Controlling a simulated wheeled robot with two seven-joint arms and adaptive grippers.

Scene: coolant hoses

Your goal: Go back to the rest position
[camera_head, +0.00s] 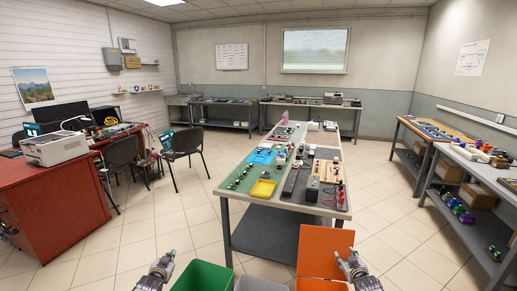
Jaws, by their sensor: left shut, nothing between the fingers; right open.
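My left gripper (161,267) shows at the bottom edge, left of the green bin. It is shut, with nothing in it. My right gripper (350,262) is at the bottom right, in front of the orange panel (322,243). It is open and empty. Both grippers are low in the view and apart from the workbench (228,190). The rest of both arms is mostly cut off by the lower edge. The coolant hoses cannot be made out for certain at this size.
A green bin (203,276) and a grey bin (258,284) stand between my grippers. The workbench ahead carries a yellow tray (263,189) and many small parts. A red desk (50,205) and chairs stand left; shelving benches (470,175) line the right. Tiled floor is free on both sides.

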